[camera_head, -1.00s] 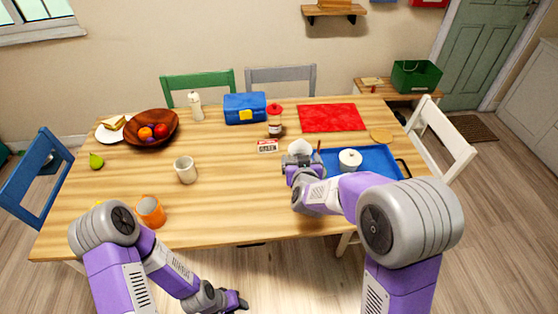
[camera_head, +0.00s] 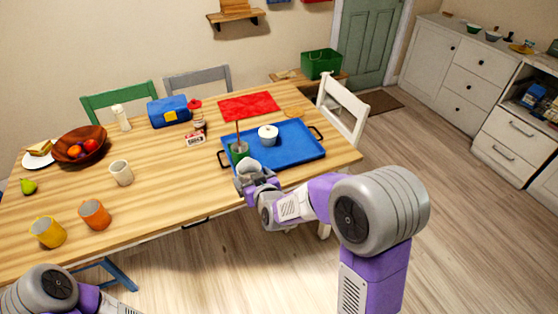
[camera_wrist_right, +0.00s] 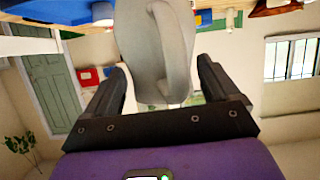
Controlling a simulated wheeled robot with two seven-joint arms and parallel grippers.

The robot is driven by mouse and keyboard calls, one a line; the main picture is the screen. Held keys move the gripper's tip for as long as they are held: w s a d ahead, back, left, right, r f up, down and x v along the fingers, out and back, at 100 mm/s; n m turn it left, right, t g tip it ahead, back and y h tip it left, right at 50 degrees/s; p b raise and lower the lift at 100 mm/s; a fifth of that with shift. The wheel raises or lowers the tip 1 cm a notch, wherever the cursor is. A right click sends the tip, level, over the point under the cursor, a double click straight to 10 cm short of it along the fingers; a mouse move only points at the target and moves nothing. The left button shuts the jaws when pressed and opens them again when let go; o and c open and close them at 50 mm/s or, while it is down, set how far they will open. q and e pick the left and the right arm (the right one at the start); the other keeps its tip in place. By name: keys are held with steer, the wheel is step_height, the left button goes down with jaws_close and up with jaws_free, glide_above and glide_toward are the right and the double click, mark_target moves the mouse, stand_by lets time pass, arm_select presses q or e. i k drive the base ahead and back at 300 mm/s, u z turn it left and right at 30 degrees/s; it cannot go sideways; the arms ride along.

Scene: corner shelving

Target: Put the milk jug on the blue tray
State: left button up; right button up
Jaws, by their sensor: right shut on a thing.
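The milk jug (camera_head: 248,167) is a white-grey vessel. My right gripper (camera_head: 255,176) is shut on it, just outside the near left corner of the blue tray (camera_head: 295,152). In the right wrist view the jug (camera_wrist_right: 140,40) with its curved handle stands between the two dark fingers of the right gripper (camera_wrist_right: 165,95). I cannot tell whether its base is clear of the table. The blue tray lies flat on the table's right part. My left arm shows at the bottom left, but its gripper is out of view.
On the tray are a white lidded pot (camera_head: 268,136) and, at its left, a green cup (camera_head: 239,152) with a brown stick. The tray's right and near parts are bare.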

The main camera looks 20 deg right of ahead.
mark_target(298, 148)
steer(key=z, duration=0.6)
steer(key=i, duration=0.95)
steer(key=z, duration=0.6)
